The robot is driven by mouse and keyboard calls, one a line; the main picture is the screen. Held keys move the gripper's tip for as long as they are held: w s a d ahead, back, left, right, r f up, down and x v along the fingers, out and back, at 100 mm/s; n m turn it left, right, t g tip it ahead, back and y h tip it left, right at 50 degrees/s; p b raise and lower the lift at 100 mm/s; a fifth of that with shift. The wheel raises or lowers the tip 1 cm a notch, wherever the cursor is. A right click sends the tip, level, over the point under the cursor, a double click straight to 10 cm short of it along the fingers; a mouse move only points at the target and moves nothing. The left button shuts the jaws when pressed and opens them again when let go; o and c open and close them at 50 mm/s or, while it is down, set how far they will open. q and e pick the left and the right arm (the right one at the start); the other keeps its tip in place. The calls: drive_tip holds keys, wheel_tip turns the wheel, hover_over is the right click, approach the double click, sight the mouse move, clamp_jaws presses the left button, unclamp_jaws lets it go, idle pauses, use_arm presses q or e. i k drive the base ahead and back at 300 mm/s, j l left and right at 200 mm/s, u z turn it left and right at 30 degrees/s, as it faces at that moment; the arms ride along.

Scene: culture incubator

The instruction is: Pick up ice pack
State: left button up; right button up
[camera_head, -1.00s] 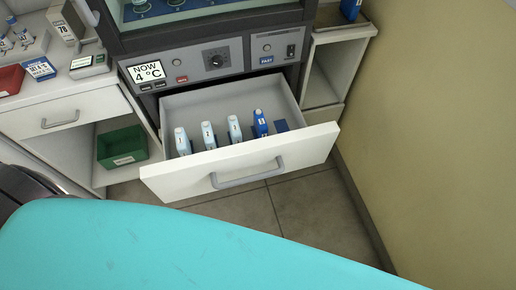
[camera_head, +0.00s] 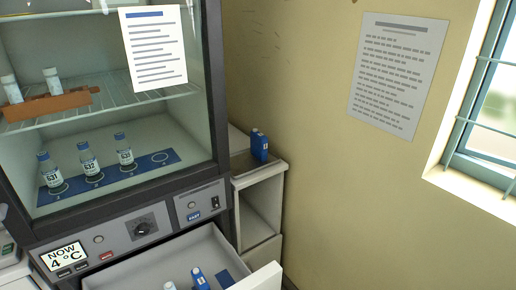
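A blue pack with a small white label (camera_head: 259,145) stands upright on top of the side cabinet to the right of the incubator. A second blue pack (camera_head: 200,279) stands in the open drawer (camera_head: 187,251) under the incubator's control panel. A pale pack (camera_head: 170,286) is partly visible beside it at the bottom edge. I cannot tell from their looks alone which is the ice pack. Neither of my grippers is in view.
The incubator (camera_head: 215,90) has a glass front with several labelled bottles inside. A brown rack (camera_head: 46,104) holds two bottles on its upper shelf. The white side cabinet (camera_head: 262,180) has an open, empty compartment. A notice (camera_head: 399,73) hangs beside a window (camera_head: 492,120).

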sight(259, 142)
drive_tip(key=i+u, duration=0.35)
drive_tip(key=u, duration=0.15)
drive_tip(key=i+l+u, duration=0.25)
drive_tip(key=u, duration=0.2)
